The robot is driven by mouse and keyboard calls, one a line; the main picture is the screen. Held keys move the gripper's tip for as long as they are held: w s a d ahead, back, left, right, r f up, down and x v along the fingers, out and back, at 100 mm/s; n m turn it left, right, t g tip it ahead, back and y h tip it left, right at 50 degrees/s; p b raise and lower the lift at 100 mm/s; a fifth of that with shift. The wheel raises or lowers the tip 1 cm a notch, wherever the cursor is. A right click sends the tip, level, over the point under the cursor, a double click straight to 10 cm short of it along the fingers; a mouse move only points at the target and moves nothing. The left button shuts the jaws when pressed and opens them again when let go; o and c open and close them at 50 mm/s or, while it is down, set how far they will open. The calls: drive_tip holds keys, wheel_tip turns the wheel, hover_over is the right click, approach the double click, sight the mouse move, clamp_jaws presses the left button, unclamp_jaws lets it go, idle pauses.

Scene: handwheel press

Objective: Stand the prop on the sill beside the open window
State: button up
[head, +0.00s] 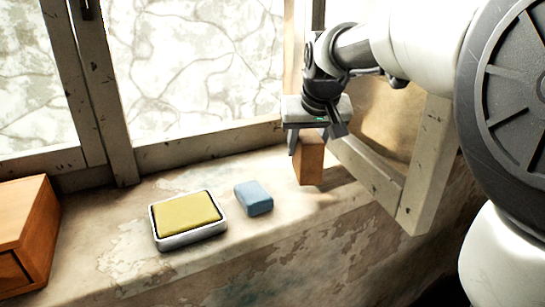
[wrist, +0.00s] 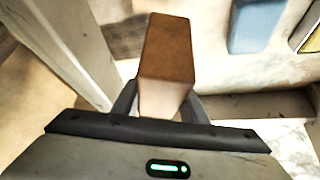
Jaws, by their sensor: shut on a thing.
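The prop appears to be an upright brown wooden block (head: 309,165). It stands at the right end of the sill (head: 265,235), just left of the open window sash (head: 372,178). My gripper (head: 308,141) is above the block, its fingers shut on the block's upper part. In the wrist view the block (wrist: 168,50) sits between the fingers of my gripper (wrist: 160,103). The block's foot is on or very near the sill; I cannot tell whether it touches. The sash frame (wrist: 62,45) runs close beside the block in the wrist view.
A blue block (head: 254,198) and a grey tray with a yellow pad (head: 187,217) lie on the sill left of the prop. A wooden box (head: 22,232) stands at the far left. A closed window pane (head: 190,70) rises behind the sill.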

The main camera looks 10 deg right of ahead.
drive_tip(key=shift+f, duration=1.9)
drive_tip(key=shift+b, duration=0.3)
drive_tip(key=shift+f, duration=0.2)
drive_tip(key=o, duration=1.2)
drive_tip(key=shift+o, duration=0.2)
